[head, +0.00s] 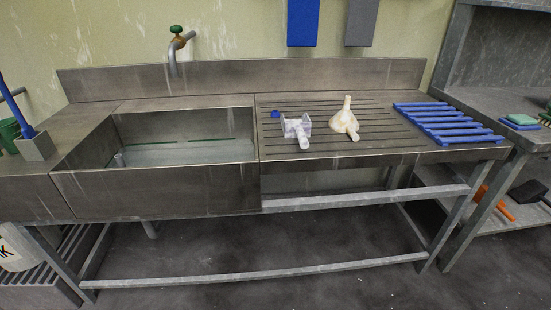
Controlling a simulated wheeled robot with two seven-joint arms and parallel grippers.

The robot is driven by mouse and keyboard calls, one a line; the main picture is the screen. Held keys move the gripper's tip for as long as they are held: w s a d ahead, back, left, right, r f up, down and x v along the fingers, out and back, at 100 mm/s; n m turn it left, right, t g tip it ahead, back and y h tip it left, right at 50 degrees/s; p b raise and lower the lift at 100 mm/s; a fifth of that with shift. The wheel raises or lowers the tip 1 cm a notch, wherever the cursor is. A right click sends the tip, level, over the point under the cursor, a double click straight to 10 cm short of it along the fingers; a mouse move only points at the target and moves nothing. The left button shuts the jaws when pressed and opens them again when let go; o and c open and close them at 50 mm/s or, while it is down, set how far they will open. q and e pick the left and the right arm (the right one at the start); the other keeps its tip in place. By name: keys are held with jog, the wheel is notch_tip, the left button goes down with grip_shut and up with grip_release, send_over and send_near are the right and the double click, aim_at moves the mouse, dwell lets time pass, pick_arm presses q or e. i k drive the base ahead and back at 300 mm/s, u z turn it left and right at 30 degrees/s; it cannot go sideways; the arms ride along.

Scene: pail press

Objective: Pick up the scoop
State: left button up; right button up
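A pale, whitish-lilac scoop-like piece (296,127) lies on the ribbed steel drainboard (385,140), right of the sink. Its boxy end points to the back and its short handle toward the front edge. Just right of it lies a cream-coloured piece (344,121) with a wide rounded body and a narrow neck, perhaps a funnel. Neither of my grippers is in view, and nothing is touching the scoop-like piece.
A sink (180,152) with a tap (178,45) is at left. A small blue item (275,114) lies behind the scoop-like piece. A blue slatted rack (445,122) covers the drainboard's right end. A grey holder (37,147) with a blue-handled tool stands far left.

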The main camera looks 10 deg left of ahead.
aim_at(300, 129)
jog(key=z, duration=0.05)
jog(key=k, duration=0.65)
jog(key=u, duration=0.6)
jog(key=i, duration=0.5)
jog(key=u, duration=0.8)
jog(key=i, duration=1.35)
jog(key=z, duration=0.7)
